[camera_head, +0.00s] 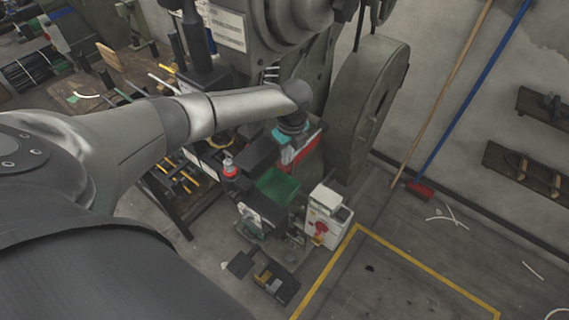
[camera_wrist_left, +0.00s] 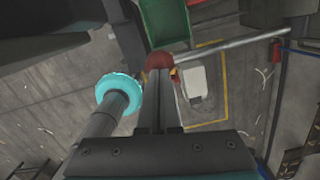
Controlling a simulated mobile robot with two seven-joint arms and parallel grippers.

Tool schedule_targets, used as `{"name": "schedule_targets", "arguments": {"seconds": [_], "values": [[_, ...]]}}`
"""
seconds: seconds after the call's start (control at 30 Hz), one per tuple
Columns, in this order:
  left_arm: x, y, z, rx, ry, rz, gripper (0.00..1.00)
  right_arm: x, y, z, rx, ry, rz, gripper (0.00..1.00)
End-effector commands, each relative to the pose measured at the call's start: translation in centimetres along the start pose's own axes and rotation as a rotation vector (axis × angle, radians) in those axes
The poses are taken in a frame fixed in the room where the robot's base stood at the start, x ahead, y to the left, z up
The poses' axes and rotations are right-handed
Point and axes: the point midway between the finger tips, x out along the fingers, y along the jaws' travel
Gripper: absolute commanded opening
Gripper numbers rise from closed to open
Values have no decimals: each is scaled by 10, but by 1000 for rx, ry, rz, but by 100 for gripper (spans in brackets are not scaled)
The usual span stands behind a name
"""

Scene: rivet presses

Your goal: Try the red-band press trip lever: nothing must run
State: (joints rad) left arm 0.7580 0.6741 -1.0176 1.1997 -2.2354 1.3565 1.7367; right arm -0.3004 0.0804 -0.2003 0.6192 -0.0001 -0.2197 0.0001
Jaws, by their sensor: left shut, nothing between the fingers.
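My left arm reaches across the head view to the press, and its gripper (camera_head: 293,128) hangs at the arm's end, its fingers mostly hidden there. In the left wrist view the closed fingers (camera_wrist_left: 159,85) hold nothing, and a red knob-like end (camera_wrist_left: 159,62) shows at their tips. A silver rod (camera_wrist_left: 230,48) runs right from there; whether the fingers touch it I cannot tell. A cyan ring (camera_wrist_left: 118,90) on a grey cylinder stands left of the fingers. In the head view a red strip (camera_head: 303,149) lies just below the gripper. My right gripper is not seen.
The grey press with its large wheel (camera_head: 360,100) stands behind. A green bin (camera_head: 278,187) and a white box with a red button (camera_head: 326,214) are below. A broom with a red head (camera_head: 420,189) leans at the wall. Floor inside the yellow line (camera_head: 400,250) is mostly clear.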

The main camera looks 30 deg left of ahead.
Motion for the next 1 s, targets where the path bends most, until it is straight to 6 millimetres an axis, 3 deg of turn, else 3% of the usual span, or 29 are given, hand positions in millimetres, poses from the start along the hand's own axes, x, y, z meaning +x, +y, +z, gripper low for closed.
{"name": "schedule_targets", "arguments": {"seconds": [0.17, 0.67, 1.0], "values": [[12, 0, 0, 0, 0, -1, 0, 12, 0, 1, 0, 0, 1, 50], [14, 0, 1, -1, -1, 0, 0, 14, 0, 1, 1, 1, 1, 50], [51, 1, -3, 0, -1, 2, 0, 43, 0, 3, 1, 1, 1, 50]]}}
